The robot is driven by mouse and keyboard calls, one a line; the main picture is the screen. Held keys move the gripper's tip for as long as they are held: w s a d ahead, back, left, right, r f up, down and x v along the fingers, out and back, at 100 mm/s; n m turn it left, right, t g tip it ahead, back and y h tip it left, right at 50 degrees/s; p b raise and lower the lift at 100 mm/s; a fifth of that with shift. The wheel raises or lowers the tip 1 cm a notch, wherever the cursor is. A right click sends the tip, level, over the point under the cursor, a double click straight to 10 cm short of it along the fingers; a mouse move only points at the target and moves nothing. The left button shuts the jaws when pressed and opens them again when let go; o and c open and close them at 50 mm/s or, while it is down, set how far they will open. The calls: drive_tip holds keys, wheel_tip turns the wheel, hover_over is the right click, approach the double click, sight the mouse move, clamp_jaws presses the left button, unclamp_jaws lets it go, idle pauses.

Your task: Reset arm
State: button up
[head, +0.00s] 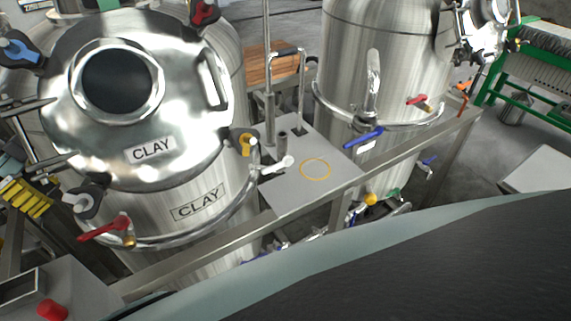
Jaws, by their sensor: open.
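My gripper is not in view, and its jaws cannot be seen. A large dark and pale teal curved surface (440,270), likely part of my own body, fills the lower right of the head view. The task names no other object.
A steel tank labelled CLAY (198,203) stands at left, its round-windowed lid (190,95) ringed by coloured clamps. A second tank (385,60) stands behind right. Between them a grey platform (285,195) bears a yellow ring mark (316,169). A red button (52,310) is lower left.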

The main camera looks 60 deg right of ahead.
drive_tip(key=shift+r, duration=0.25)
